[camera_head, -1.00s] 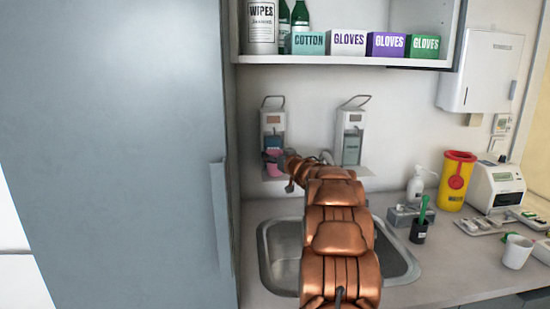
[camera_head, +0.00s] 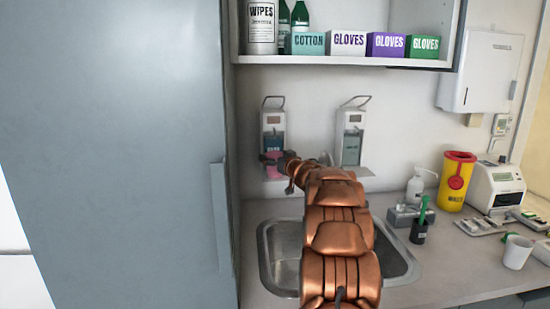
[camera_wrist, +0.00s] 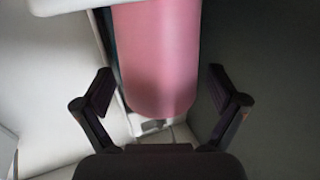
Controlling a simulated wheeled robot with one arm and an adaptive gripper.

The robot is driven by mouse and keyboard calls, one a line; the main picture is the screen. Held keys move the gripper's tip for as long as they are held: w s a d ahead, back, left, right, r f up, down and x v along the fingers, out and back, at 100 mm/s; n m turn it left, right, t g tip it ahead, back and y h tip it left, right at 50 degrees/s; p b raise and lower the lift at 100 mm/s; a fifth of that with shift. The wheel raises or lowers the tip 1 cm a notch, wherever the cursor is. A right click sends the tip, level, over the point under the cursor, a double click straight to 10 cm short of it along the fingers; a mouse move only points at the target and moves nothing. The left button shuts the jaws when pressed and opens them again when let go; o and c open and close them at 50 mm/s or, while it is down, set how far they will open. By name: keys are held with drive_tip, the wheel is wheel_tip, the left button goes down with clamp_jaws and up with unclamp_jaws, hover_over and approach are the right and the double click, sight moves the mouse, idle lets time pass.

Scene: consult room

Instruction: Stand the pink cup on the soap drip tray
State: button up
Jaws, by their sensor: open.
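The pink cup (camera_head: 273,172) is at the foot of the left wall dispenser (camera_head: 273,131), by the drip tray there. In the wrist view the cup (camera_wrist: 155,60) fills the upper middle, between my fingertips, with a gap on each side. My gripper (camera_wrist: 160,95) is open and touches the cup with neither finger. In the head view my gripper (camera_head: 272,160) is just in front of the dispenser and partly covers the cup. The tray under the cup is mostly hidden, so I cannot tell the exact contact there.
The sink (camera_head: 280,250) lies below my arm. A pump bottle (camera_head: 416,187), a yellow bin (camera_head: 457,181) and a white mug (camera_head: 516,252) stand right. A tall cabinet (camera_head: 120,150) closes the left.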

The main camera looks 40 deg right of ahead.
drive_tip(key=shift+r, duration=0.15)
drive_tip(key=shift+s+a, duration=0.15)
drive_tip(key=shift+s, duration=0.4)
drive_tip(key=b+v, duration=0.2)
drive_tip(key=v, duration=0.9)
